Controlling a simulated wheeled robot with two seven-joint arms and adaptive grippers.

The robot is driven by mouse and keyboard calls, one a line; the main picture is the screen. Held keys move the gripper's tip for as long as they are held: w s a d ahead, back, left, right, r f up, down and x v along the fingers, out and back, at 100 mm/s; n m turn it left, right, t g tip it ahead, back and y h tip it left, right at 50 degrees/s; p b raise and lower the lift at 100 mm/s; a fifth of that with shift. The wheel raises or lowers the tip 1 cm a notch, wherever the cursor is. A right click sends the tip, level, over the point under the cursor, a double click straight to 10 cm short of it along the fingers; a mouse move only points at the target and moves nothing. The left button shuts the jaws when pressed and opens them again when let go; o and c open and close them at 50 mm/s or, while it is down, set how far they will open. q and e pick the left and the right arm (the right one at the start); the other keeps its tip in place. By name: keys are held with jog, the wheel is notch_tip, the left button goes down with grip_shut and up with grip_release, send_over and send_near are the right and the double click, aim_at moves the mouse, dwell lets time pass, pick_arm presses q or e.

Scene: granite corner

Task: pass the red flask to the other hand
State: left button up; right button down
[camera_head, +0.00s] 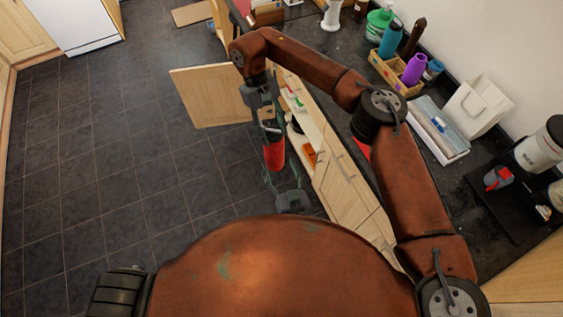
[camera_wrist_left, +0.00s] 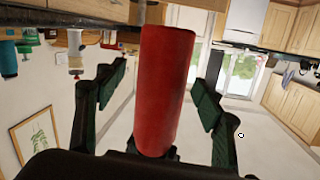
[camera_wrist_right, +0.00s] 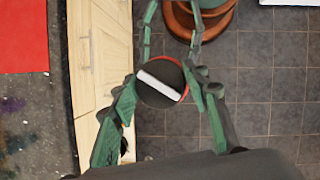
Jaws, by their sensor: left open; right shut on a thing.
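The red flask (camera_head: 274,154) is held upright in mid-air in front of the open cabinet. My right gripper (camera_head: 271,128) reaches down from above and is shut on its upper part. In the right wrist view the flask (camera_wrist_right: 160,84) shows end-on, a dark round end with a white bar and a red edge, between the fingers. My left gripper (camera_head: 281,178) is below, open and pointing up. In the left wrist view the flask (camera_wrist_left: 165,90) stands between its spread fingers, with gaps on both sides. The flask's lowest end is partly hidden by the left gripper's palm.
An open cabinet door (camera_head: 215,95) stands left of my right gripper, and shelves with small items lie just right of the flask. The dark counter (camera_head: 465,190) carries a wooden crate (camera_head: 388,74) of bottles and a grey tray (camera_head: 438,135). The tiled floor at left is clear.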

aim_at(278, 154)
pick_arm(q)
jog(key=shift+n+t+y, duration=0.4)
jog(key=shift+n+t, duration=0.2)
jog(key=shift+n, duration=0.2)
jog(key=r, duration=0.2)
jog(key=s+r, duration=0.1)
jog(key=r, duration=0.3)
jog(key=shift+s+d, duration=0.15)
jog(key=shift+d, duration=0.2)
jog(key=shift+r, duration=0.25)
jog(key=x, duration=1.1)
jog(key=shift+w+a, duration=0.25)
jog(key=shift+w, duration=0.1)
jog(key=shift+c, duration=0.2)
jog(key=shift+d, duration=0.1)
jog(key=c, duration=1.1)
pick_arm(e)
jog(key=shift+a, duration=0.1)
pick_arm(q)
jog(key=shift+d, duration=0.15)
grip_shut()
pick_arm(e)
jog(key=shift+r, duration=0.1)
jog(key=c, duration=1.5)
grip_release()
jog(key=o, duration=0.5)
